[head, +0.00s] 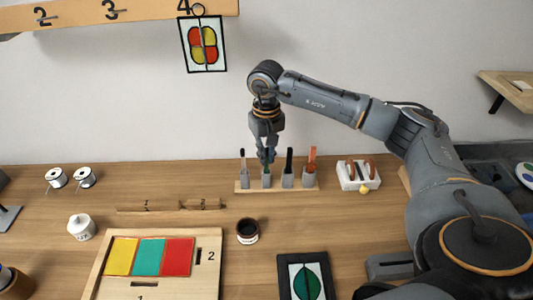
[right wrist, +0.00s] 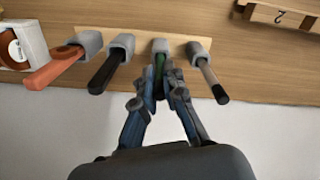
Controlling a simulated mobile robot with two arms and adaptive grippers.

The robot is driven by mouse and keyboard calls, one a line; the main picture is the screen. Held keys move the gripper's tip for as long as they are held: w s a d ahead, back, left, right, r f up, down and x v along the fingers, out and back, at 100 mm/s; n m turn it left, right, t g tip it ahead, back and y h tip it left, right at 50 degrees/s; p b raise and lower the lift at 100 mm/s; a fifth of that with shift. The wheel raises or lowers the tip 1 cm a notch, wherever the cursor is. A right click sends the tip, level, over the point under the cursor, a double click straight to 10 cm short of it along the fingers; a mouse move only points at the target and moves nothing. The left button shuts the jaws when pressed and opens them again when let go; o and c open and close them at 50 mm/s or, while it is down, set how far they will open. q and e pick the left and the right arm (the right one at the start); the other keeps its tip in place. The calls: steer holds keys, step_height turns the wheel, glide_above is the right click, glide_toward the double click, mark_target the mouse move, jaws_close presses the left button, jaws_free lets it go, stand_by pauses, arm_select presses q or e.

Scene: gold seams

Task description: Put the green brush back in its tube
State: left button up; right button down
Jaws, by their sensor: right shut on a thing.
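The green brush (right wrist: 159,62) is between the fingers of my right gripper (right wrist: 161,85), which is shut on it. In the head view my right gripper (head: 266,155) points down over the rack (head: 308,188). The green brush lines up with the grey tube (head: 266,180) second from the left; in the right wrist view it meets that tube's mouth (right wrist: 160,45). Its lower end is hidden, so I cannot tell how deep it sits. The other tubes hold a thin dark-tipped brush (head: 243,160), a black brush (head: 289,160) and an orange-red brush (head: 312,158). My left gripper is not in view.
A white holder with orange-brown rolls (head: 347,184) stands right of the rack. A dark cup (head: 248,231), a white jar (head: 81,227) and a wooden tray with coloured panes (head: 205,285) are nearer. Neighbouring brushes stand close on both sides of my gripper.

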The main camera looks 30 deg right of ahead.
steer(key=c, duration=0.9)
jaws_free()
steer(key=shift+o, duration=0.2)
steer(key=shift+r+p, duration=1.95)
steer(key=shift+r, duration=1.55)
